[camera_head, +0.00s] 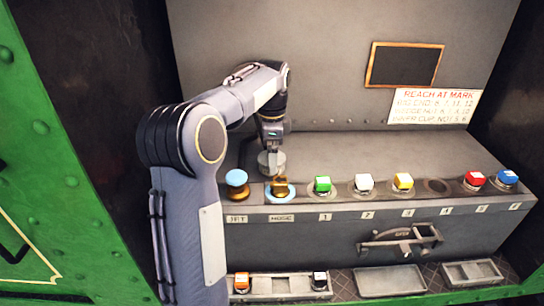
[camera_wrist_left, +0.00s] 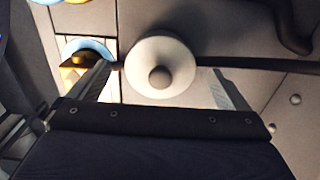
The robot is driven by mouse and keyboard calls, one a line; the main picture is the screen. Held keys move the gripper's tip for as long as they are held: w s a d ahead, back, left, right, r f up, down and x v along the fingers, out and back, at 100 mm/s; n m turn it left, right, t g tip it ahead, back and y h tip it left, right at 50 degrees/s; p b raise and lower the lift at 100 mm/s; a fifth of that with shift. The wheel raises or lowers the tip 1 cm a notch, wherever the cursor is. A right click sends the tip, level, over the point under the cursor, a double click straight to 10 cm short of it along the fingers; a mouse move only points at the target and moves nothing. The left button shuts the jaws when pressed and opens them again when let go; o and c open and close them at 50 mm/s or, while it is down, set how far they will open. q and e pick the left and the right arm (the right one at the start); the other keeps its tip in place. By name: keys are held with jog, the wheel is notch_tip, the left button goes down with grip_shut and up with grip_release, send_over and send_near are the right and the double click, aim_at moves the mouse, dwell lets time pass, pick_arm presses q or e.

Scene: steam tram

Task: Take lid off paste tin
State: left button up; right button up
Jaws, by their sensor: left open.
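A small round pale-grey tin (camera_head: 271,163) stands on the grey bench behind the row of coloured items, below my left gripper in the head view. In the left wrist view its round cream lid (camera_wrist_left: 178,53) with a darker centre knob (camera_wrist_left: 160,77) is seen end on. My left gripper (camera_head: 271,150) is open, and its fingers stand on either side of the lid in the wrist view (camera_wrist_left: 162,72), with gaps showing. The tin's body is hidden behind the lid there. I cannot tell how far the fingers are above it. My right gripper is out of view.
A blue-topped brass piece (camera_head: 237,183) and a brass piece on a blue ring (camera_head: 280,190) stand in front. Green (camera_head: 322,185), white (camera_head: 364,183) and yellow (camera_head: 403,182) blocks sit rightward, then an empty round hole (camera_head: 436,186). The back wall (camera_head: 320,70) rises close behind.

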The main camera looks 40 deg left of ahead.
pick_arm(q)
jog(key=c, duration=1.1)
jog(key=shift+o, duration=0.2)
jog(key=shift+r, duration=0.15)
